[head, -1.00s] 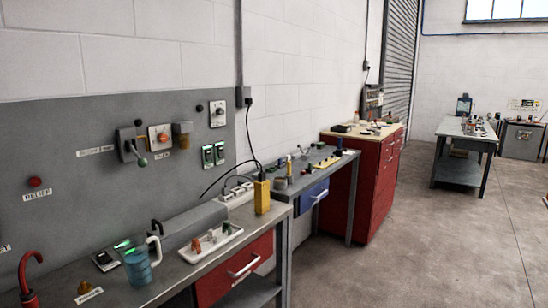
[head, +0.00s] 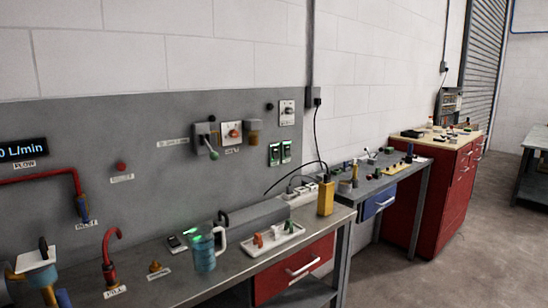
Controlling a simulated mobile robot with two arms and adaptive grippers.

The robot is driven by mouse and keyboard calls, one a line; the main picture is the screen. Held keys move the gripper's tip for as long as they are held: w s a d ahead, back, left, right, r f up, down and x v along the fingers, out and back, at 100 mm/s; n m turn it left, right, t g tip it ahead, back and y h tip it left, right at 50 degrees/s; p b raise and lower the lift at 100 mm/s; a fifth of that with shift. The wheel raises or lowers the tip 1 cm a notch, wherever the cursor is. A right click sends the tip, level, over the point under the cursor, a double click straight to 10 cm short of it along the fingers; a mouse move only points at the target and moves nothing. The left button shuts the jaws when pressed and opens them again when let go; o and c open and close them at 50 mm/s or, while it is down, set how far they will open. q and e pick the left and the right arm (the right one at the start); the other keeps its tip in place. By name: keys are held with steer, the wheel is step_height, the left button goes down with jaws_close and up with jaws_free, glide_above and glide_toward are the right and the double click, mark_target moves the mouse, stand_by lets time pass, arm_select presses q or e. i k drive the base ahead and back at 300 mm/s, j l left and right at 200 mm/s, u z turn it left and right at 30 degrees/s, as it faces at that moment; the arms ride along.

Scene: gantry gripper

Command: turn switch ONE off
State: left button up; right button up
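Neither of my grippers shows in the head view. Two small dark switch units with green parts are side by side on the grey wall panel, the left switch unit (head: 274,154) and the right switch unit (head: 286,152). A white power strip (head: 302,193) with dark spots lies on the bench below them. I cannot read a label that marks any of these as switch ONE, and I cannot tell their on or off positions.
Red pipework (head: 75,180) is on the left. Open floor (head: 470,255) lies to the right.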

mark_target(275, 150)
steer(key=i+l+u, duration=0.35)
steer(key=i+l, duration=0.25)
steer(key=i+l+u, duration=0.3)
steer(key=i+l, duration=0.3)
steer(key=l, duration=0.15)
